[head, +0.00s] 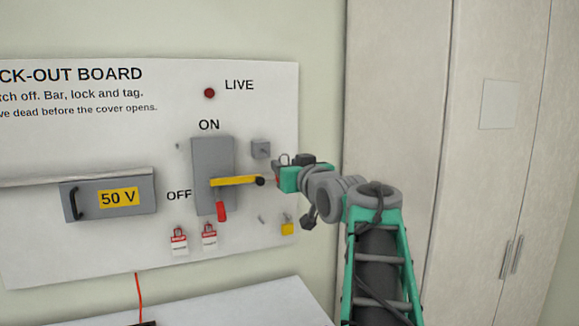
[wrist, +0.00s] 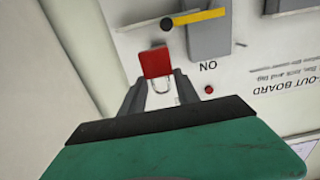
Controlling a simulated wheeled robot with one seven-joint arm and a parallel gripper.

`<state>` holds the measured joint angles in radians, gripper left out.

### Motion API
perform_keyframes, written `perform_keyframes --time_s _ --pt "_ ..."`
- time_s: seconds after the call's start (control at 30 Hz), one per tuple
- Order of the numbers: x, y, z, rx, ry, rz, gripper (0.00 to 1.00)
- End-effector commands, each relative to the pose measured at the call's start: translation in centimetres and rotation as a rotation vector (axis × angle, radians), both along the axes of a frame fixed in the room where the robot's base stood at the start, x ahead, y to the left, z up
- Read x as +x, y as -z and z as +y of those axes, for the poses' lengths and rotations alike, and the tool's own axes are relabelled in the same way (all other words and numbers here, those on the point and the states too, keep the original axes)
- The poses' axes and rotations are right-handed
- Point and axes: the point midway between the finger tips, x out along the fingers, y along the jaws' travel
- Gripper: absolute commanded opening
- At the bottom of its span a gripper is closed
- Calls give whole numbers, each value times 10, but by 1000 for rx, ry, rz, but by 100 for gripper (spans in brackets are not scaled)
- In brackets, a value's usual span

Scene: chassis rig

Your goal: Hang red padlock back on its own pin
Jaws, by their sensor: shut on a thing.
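The red padlock (wrist: 155,62) is between the two fingers of my gripper (wrist: 160,79), its body beyond the fingertips and its metal shackle pointing back towards the palm. In the head view my gripper (head: 284,172) is in front of the board, right of the switch; the padlock cannot be made out there. Two small pins show bare on the board: one (head: 261,219) at lower right, left of a yellow padlock (head: 287,229), and one (head: 178,147) left of the switch. Which pin belongs to the red padlock is not marked.
A cabinet (head: 400,100) stands right.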

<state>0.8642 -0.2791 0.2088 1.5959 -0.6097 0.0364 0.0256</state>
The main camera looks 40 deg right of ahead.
Motion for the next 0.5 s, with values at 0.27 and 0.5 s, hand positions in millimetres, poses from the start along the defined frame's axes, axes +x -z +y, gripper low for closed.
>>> perform_keyframes --time_s 0.27,0.5 --pt "16 -1 -3 0 -1 0 0" --pt "30 -2 -7 -1 -1 -2 0"
